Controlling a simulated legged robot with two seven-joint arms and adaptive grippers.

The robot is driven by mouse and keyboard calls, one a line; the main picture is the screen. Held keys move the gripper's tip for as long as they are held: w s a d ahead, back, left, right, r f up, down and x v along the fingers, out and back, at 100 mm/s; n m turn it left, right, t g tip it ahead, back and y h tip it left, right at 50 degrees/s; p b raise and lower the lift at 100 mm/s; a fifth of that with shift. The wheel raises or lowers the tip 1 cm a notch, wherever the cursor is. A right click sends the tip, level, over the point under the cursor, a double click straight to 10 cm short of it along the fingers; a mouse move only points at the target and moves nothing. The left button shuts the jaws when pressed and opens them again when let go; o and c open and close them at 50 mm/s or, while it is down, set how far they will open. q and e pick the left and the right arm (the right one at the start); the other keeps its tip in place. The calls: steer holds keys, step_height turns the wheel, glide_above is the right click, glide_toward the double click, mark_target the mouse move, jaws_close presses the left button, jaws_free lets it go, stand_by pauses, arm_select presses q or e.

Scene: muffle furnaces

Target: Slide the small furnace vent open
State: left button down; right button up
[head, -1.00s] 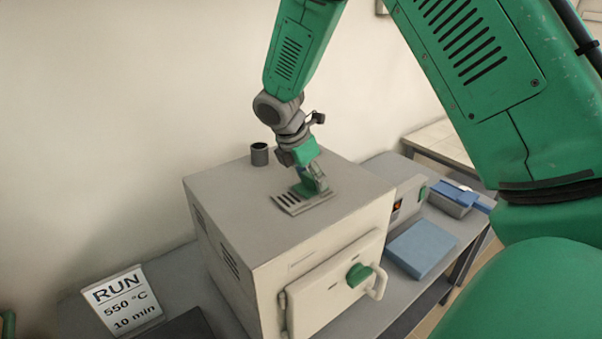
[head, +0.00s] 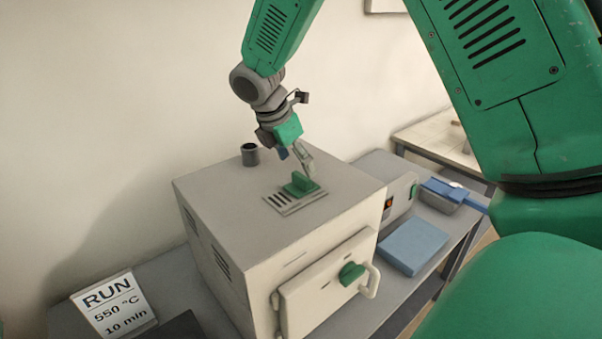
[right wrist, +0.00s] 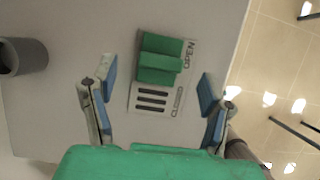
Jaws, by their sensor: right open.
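The small furnace (head: 285,230) is a beige box on the bench. On its top lies the vent plate (head: 279,203) with dark slots and a green slider (head: 300,185). In the right wrist view the green slider (right wrist: 160,58) sits at the end marked OPEN, and several slots (right wrist: 152,99) lie uncovered towards the CLOSED end. My right gripper (head: 296,160) is above and behind the slider in the head view, apart from it. Its blue-padded fingers (right wrist: 156,92) are spread wide and empty. My left gripper is out of view.
A dark chimney pipe (head: 250,154) stands on the furnace top behind the vent. The furnace door has a green knob (head: 351,273) and a handle. A blue block (head: 413,246) and a grey tray (head: 440,198) lie to the right. A RUN sign (head: 113,305) stands at the left.

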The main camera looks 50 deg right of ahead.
steer(key=v, duration=0.6)
steer(key=shift+r, duration=0.4)
steer(key=shift+w, duration=0.1)
steer(key=shift+a, duration=0.1)
